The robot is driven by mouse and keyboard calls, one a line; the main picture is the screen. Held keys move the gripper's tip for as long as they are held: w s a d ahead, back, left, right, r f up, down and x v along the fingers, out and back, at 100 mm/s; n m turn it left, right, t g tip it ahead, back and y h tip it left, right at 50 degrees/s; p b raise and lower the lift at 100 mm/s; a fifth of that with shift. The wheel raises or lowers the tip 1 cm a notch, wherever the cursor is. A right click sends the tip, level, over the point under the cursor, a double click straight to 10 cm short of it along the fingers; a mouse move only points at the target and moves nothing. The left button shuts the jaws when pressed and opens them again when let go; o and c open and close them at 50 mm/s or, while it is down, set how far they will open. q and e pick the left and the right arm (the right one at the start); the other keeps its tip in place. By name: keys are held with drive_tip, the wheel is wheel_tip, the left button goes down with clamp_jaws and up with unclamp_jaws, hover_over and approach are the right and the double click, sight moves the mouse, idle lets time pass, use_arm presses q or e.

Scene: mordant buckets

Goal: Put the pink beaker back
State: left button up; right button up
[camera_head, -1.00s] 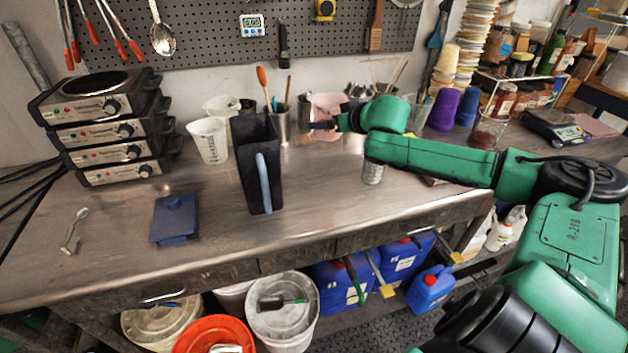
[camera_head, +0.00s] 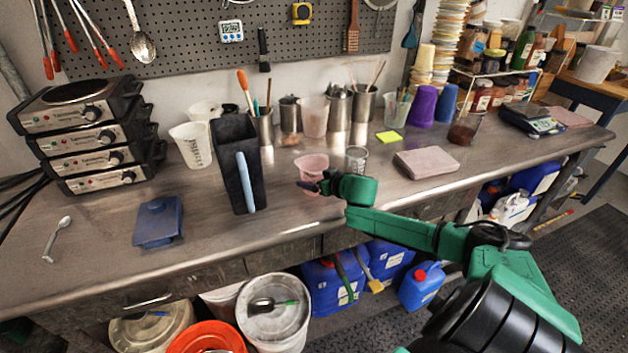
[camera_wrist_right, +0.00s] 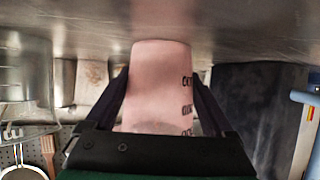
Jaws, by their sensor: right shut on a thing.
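A translucent pink beaker (camera_head: 313,163) is in my right gripper (camera_head: 318,187), near the front part of the bench. In the right wrist view the same pink beaker (camera_wrist_right: 158,85), with dark printed marks on its side, sits between the two dark fingers of the gripper (camera_wrist_right: 160,100), which are shut on it. I cannot tell whether its base touches the bench. A second, paler pink beaker (camera_head: 314,117) stands upright at the back of the bench, among metal canisters. My left gripper is not in view.
A black tall container (camera_head: 238,165) stands left of the held beaker. A metal can (camera_head: 356,159) and a pinkish block (camera_head: 427,162) are to its right. The bench front between blue box (camera_head: 158,222) and black container is clear.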

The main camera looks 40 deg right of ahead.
drive_tip(key=shift+f, duration=0.1)
drive_tip(key=o, duration=1.3)
drive_tip(key=shift+c, duration=0.2)
drive_tip(key=shift+v, duration=1.6)
drive_tip(key=p+v, duration=0.4)
drive_tip(key=v, duration=0.4)
drive_tip(key=shift+s+a+r, duration=0.1)
drive_tip(key=shift+s+r, duration=0.05)
drive_tip(key=shift+r, duration=0.15)
drive_tip(key=shift+s+r, duration=0.1)
drive_tip(key=shift+s, duration=0.2)
